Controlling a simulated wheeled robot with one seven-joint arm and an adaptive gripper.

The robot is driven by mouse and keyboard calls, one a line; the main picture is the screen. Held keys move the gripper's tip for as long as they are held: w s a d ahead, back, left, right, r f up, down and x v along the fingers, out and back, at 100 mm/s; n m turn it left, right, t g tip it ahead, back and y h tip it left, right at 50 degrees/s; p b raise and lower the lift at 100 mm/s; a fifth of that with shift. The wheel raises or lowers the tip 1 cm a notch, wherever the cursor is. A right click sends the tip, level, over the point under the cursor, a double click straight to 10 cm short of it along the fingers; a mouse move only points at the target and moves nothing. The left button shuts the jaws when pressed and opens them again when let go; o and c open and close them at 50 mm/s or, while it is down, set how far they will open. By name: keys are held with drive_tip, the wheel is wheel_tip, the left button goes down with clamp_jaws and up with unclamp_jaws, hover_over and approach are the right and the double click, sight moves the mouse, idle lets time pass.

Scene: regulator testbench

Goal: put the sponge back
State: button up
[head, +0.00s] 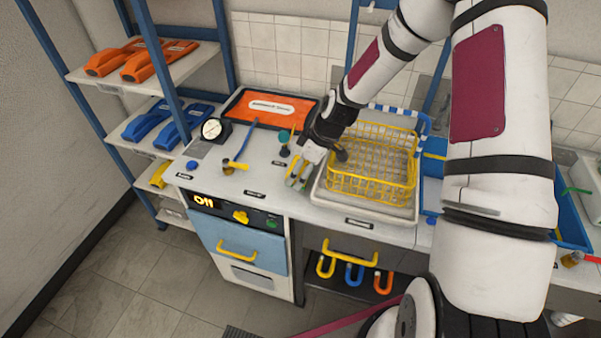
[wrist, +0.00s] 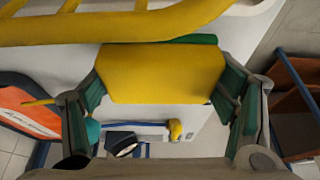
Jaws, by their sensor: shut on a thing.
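The sponge (wrist: 160,72) is a yellow block with a green layer, seen close up in the wrist view. My gripper (head: 298,178) is shut on it, with a finger on each side. In the head view my gripper is low over the white worktop, just left of the yellow wire basket (head: 372,188), and the sponge is mostly hidden by the fingers. Thick yellow bars, apparently the basket's, cross the top of the wrist view close to the sponge. I cannot tell whether the sponge touches the worktop.
The basket stands in a white tray (head: 362,217). Left of my gripper are a teal-topped fitting (head: 284,142), a blue-handled brush-like tool (head: 240,150) and a round gauge (head: 212,129). An orange panel (head: 268,108) lies behind. A blue bin is on the right.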

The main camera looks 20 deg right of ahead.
drive_tip(key=shift+f, duration=0.95)
drive_tip(key=shift+f, duration=0.15)
drive_tip(key=o, duration=1.1)
drive_tip(key=shift+o, duration=0.2)
